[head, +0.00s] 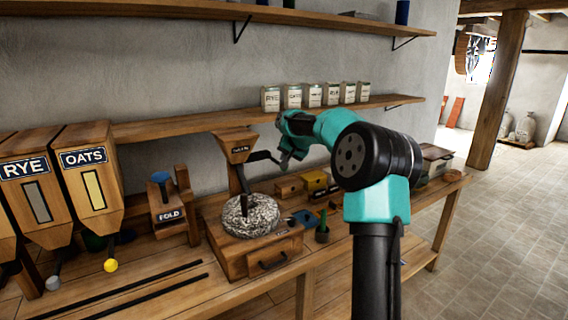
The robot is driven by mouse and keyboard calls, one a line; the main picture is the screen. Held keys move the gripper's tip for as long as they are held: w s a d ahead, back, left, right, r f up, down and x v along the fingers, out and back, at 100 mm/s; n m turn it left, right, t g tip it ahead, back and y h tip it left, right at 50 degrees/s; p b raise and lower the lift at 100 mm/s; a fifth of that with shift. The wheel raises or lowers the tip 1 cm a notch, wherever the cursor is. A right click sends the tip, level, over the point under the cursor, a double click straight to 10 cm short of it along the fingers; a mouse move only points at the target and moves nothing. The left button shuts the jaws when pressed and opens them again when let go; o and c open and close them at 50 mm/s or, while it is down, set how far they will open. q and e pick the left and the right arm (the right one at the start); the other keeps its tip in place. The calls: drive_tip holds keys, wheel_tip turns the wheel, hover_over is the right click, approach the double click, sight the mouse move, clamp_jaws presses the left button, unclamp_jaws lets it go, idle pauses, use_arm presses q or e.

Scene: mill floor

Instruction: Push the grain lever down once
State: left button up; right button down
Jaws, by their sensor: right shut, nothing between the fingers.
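A small mill stands on the bench, with a wooden hopper (236,146) above a round speckled stone (250,216). The hopper has a dark label too small to read for sure. A black bent lever (262,156) sticks out from the right of the hopper. My right gripper (285,160) is shut and empty at the outer end of this lever, pointing down. I cannot tell whether it touches the lever. My teal and black right arm hides part of the bench behind it. My left gripper is not in view.
Bins marked RYE (38,190) and OATS (92,182) stand at the left; the OATS bin has a yellow knob (110,265). A FOLD box (170,215) stands between bins and mill. Small wooden boxes (289,188) lie right of the mill. Labelled tins (314,95) line the shelf above.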

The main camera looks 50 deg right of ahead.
drive_tip(key=shift+f, duration=1.95)
idle(2.2)
drive_tip(key=shift+r, duration=0.1)
idle(0.4)
drive_tip(key=shift+r, duration=2.75)
drive_tip(key=shift+r, duration=2.5)
